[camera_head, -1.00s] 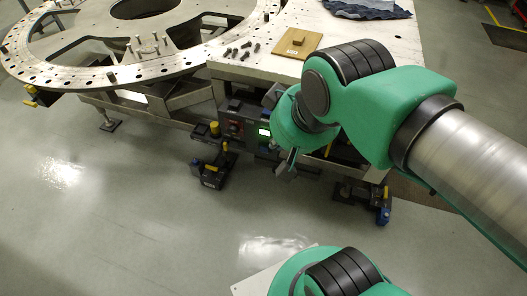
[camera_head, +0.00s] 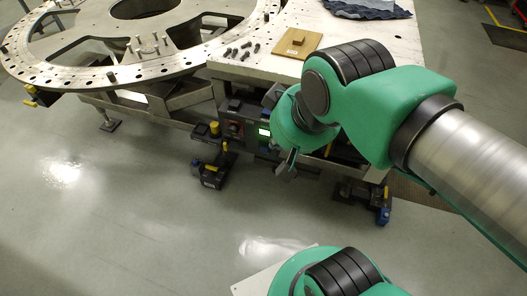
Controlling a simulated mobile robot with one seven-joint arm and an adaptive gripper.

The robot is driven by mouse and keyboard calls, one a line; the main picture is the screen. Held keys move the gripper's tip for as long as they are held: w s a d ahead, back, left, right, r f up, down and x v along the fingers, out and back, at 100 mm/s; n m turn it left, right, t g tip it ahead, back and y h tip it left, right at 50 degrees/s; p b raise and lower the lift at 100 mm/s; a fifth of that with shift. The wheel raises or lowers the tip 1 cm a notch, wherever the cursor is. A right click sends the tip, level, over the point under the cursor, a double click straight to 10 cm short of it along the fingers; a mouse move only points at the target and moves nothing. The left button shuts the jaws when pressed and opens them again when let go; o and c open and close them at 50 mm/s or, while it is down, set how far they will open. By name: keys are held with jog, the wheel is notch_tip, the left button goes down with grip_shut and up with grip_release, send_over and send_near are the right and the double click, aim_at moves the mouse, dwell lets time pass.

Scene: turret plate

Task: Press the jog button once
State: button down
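A dark control panel (camera_head: 250,124) is mounted on the front side of the table, below its top. My gripper (camera_head: 287,168) hangs beside the right end of the panel, just right of and below the display. It is small and partly covered by my green wrist, so I cannot tell whether its fingers are open or shut.
A large round turret plate (camera_head: 60,65) with bolt holes stands at the left. The table top (camera_head: 345,48) bears several dark bolts (camera_head: 242,50), a wooden block (camera_head: 297,43) and a blue cloth (camera_head: 366,9). Black-and-yellow feet (camera_head: 212,172) stand on the floor below.

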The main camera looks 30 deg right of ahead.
jog(key=shift+w, duration=0.15)
jog(key=w+d+f+n+t, duration=0.1)
jog(key=w+d+f+n, duration=0.1)
jog(key=w+f, duration=0.8)
jog(key=w+d+f+n+t+p, duration=0.15)
jog(key=w+f, duration=0.35)
jog(key=w, duration=1)
jog(key=w+d+f+n+t, duration=0.1)
jog(key=w+f+n, duration=0.2)
jog(key=w+f, duration=0.7)
jog(key=w+d+f+n+t, duration=0.1)
jog(key=w+f+n, duration=0.15)
jog(key=f, duration=0.65)
jog(key=w+d+f+n+t, duration=0.15)
jog(key=w+f, duration=0.25)
jog(key=f, duration=0.5)
jog(key=s+f+n, duration=0.1)
jog(key=s+f, duration=0.3)
jog(key=f, duration=0.5)
jog(key=s+f+n+t+h, duration=0.1)
jog(key=s+f+n, duration=0.1)
jog(key=s+f, duration=0.3)
notch_tip(320, 180, down, 4)
jog(key=shift+s+d+r+p, duration=0.1)
jog(key=shift+s+d+p, duration=0.2)
jog(key=shift+p, duration=0.05)
